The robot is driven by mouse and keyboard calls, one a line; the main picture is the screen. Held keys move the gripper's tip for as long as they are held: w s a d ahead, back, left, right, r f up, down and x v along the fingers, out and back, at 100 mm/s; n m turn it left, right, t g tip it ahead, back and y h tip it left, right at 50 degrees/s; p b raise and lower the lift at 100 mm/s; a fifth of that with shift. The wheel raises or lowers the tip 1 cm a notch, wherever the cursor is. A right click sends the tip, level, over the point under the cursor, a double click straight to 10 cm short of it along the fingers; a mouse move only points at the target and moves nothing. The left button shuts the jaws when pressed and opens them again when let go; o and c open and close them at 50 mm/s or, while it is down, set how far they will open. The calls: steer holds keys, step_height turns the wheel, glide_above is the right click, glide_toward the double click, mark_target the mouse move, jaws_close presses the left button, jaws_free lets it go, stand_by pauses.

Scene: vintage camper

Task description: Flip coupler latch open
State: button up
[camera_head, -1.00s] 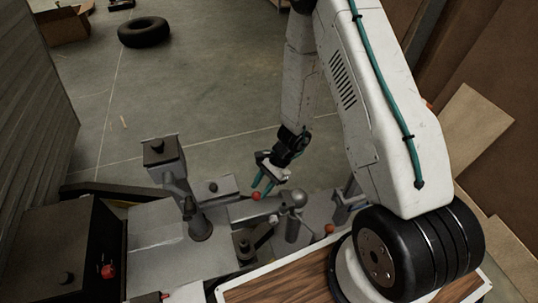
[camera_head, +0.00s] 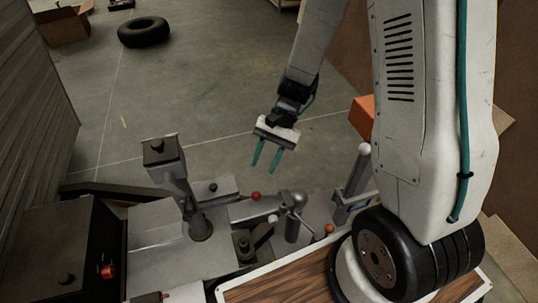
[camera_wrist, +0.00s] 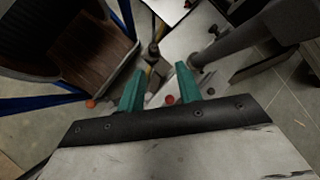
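The grey coupler (camera_head: 256,209) lies on the trailer's front frame, left of a rounded grey knob-topped post (camera_head: 291,200). A small red ball knob (camera_head: 255,196) sits at the coupler's upper edge; I take it to be on the latch, but cannot tell the lever's position. My gripper (camera_head: 265,166) is open and empty, with teal fingers pointing down above the coupler, clear of the knob. In the wrist view the fingers (camera_wrist: 158,70) are spread, and a red knob (camera_wrist: 169,99) shows between them.
A second orange-red knob (camera_head: 329,228) sits to the right, and also shows in the wrist view (camera_wrist: 90,103). A grey jack post (camera_head: 168,165) rises left of the coupler. A dark box (camera_head: 62,245) stands further left. Open floor lies beyond.

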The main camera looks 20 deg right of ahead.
steer(key=shift+s+d+r+n, duration=0.1)
steer(key=shift+s+r+n, duration=0.2)
steer(key=shift+r, duration=0.35)
steer(key=shift+s+d+r+n, duration=0.1)
steer(key=shift+s+r+n, duration=0.15)
steer(key=shift+r, duration=0.35)
steer(key=shift+c, duration=0.3)
